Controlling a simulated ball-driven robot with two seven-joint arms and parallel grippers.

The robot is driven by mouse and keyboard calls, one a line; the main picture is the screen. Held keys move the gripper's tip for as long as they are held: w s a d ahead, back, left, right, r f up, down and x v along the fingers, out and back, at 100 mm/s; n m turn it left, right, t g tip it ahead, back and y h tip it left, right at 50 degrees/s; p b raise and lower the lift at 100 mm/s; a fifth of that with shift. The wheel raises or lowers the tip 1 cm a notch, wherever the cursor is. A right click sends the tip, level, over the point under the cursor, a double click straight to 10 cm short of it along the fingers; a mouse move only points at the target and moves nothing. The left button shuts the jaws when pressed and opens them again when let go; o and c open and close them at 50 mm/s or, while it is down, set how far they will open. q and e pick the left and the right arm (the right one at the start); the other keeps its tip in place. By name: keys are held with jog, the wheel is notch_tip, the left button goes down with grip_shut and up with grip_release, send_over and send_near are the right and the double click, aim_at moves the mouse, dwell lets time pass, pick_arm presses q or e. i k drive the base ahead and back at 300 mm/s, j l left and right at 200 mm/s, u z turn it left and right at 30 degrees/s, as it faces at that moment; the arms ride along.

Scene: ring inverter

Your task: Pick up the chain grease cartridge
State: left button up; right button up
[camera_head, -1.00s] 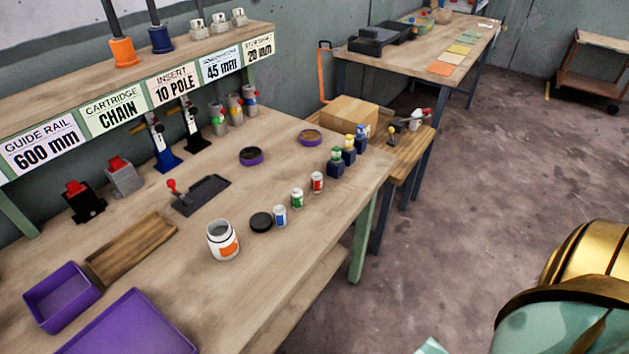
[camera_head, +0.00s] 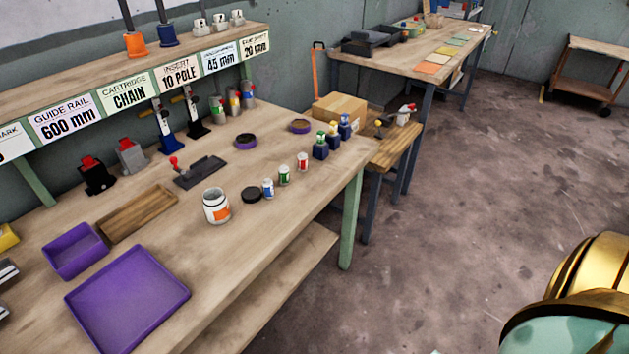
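A sign reading CARTRIDGE CHAIN (camera_head: 125,91) hangs on the shelf edge above the near workbench (camera_head: 262,228). At the back, grey cylinders stand with a green (camera_head: 217,109), a red and yellow (camera_head: 234,102) and a blue (camera_head: 248,95) marking. Their print is too small to tell which is the chain grease cartridge. Neither of my grippers is in view.
A white jar with an orange label (camera_head: 216,206) stands beside a black lid (camera_head: 251,195). A purple tray (camera_head: 128,297), a purple bin (camera_head: 76,250) and a wooden tray (camera_head: 137,213) lie at left. A lower wooden stand (camera_head: 393,150) adjoins the bench. Open floor is at right.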

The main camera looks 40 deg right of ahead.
aim_at(301, 157)
jog(key=k+z, duration=0.1)
jog(key=z, duration=0.35)
jog(key=k+z, duration=0.15)
jog(key=z, duration=0.35)
jog(key=k+z, duration=0.1)
jog(key=z, duration=0.35)
